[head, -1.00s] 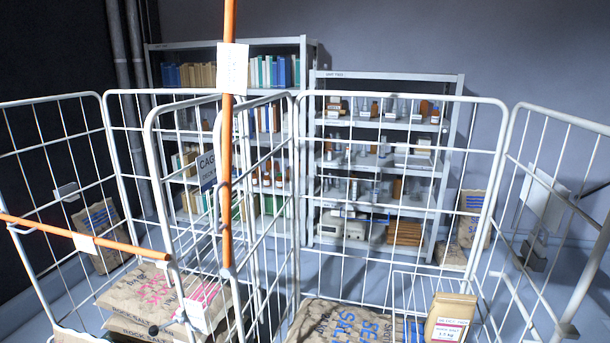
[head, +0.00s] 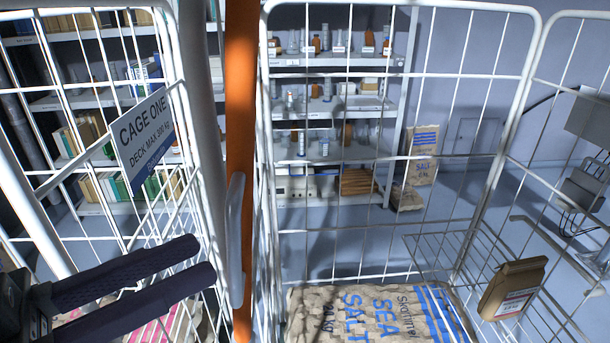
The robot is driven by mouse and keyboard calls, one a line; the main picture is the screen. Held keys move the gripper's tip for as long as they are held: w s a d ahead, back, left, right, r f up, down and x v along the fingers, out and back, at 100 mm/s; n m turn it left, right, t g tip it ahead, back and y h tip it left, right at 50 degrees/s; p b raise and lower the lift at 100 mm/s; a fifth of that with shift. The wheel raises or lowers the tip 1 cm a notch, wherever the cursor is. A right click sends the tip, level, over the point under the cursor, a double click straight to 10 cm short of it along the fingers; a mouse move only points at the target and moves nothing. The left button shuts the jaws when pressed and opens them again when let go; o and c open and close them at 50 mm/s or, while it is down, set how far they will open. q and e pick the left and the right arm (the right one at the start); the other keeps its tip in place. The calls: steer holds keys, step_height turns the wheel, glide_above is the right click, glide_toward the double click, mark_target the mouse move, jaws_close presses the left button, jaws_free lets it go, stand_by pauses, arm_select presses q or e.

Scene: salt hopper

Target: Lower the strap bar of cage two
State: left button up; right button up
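The orange strap bar (head: 240,130) stands upright at the near left side of cage two, beside the panel of cage one. A grey loop (head: 235,240) sits against its lower part; whether it belongs to the bar or the cage I cannot tell. Cage two (head: 400,8) is the white wire cage at the right, holding a sea salt sack (head: 375,312). My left gripper (head: 204,260) comes in at the lower left. Its two dark fingers are a little apart, with nothing seen between them, and their tips point toward the bar. My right gripper is out of view.
The cage one panel (head: 172,60) carries a sign (head: 146,138) above my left gripper. A wire basket in cage two holds a small brown bag (head: 512,287). Grey shelves (head: 335,115) and a salt sack (head: 422,155) stand behind. Cage two is open above its sack.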

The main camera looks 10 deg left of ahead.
mark_target(240, 238)
arm_select(q)
steer(key=p+x, duration=0.2)
steer(key=x, duration=0.6)
steer(key=shift+d+p, duration=0.2)
steer(key=shift+p, duration=0.1)
steer(key=shift+w, duration=0.15)
steer(key=shift+c, duration=0.2)
jaws_close()
stand_by(0.6)
